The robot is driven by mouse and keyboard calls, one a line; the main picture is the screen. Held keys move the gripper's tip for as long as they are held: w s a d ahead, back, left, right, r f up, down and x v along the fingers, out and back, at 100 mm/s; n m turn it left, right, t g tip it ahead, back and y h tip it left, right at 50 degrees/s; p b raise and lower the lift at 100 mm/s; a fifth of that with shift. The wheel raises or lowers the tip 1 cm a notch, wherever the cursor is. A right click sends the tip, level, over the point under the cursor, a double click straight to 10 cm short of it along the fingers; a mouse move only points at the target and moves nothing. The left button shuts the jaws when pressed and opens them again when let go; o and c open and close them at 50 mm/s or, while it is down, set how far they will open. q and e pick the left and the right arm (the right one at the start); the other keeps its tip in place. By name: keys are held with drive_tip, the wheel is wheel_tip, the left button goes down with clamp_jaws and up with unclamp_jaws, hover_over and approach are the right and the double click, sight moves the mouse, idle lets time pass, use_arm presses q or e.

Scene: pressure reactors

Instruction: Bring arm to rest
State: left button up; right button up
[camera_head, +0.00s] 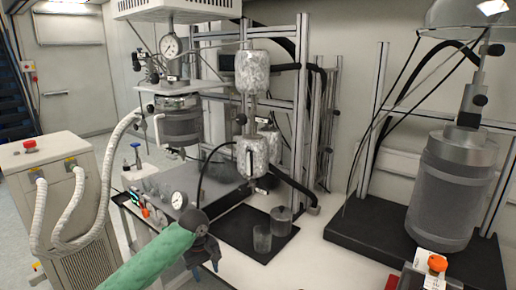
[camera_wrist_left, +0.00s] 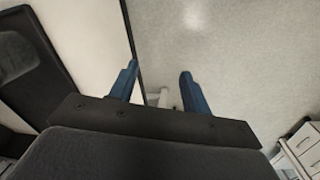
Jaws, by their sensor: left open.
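My left arm comes in from the bottom left of the head view in a green sleeve. My left gripper (camera_head: 206,268) hangs pointing down at the front edge of the white bench, with nothing between its fingers. In the left wrist view the two blue fingers of the left gripper (camera_wrist_left: 159,88) are spread apart, with the bench edge and grey floor beyond them. My right gripper is not in view.
A black tray (camera_head: 232,228) holds a glass beaker (camera_head: 262,238) and a metal pot (camera_head: 281,221) right of the gripper. A large reactor vessel (camera_head: 452,190) stands at right. A beige unit (camera_head: 75,270) with hoses stands on the floor at left.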

use_arm(q)
drive_tip(key=s+d+f+m+t+h, duration=0.1)
drive_tip(key=s+d+f+m, duration=0.2)
drive_tip(key=s+f, duration=0.5)
drive_tip(key=s+d+f+m+t+h, duration=0.1)
drive_tip(key=s+d+f+m, duration=0.2)
drive_tip(key=s, duration=0.8)
drive_tip(key=s+a+f+m+y, duration=0.1)
drive_tip(key=s+a, duration=0.3)
drive_tip(key=s, duration=0.3)
drive_tip(key=s+a+f+m+t+y, duration=0.1)
drive_tip(key=s+a, duration=0.2)
drive_tip(key=s, duration=0.4)
drive_tip(key=s+a+f+m+y, duration=0.1)
drive_tip(key=s+a, duration=0.3)
drive_tip(key=s, duration=0.4)
drive_tip(key=s+d+f+g, duration=0.1)
drive_tip(key=s+d+f, duration=0.1)
drive_tip(key=f, duration=1.5)
drive_tip(key=s+d+f+g, duration=0.1)
drive_tip(key=s+d+f, duration=0.1)
drive_tip(key=f, duration=1.6)
drive_tip(key=shift+f+h, duration=0.3)
drive_tip(key=shift+f, duration=0.05)
drive_tip(key=shift+d, duration=0.1)
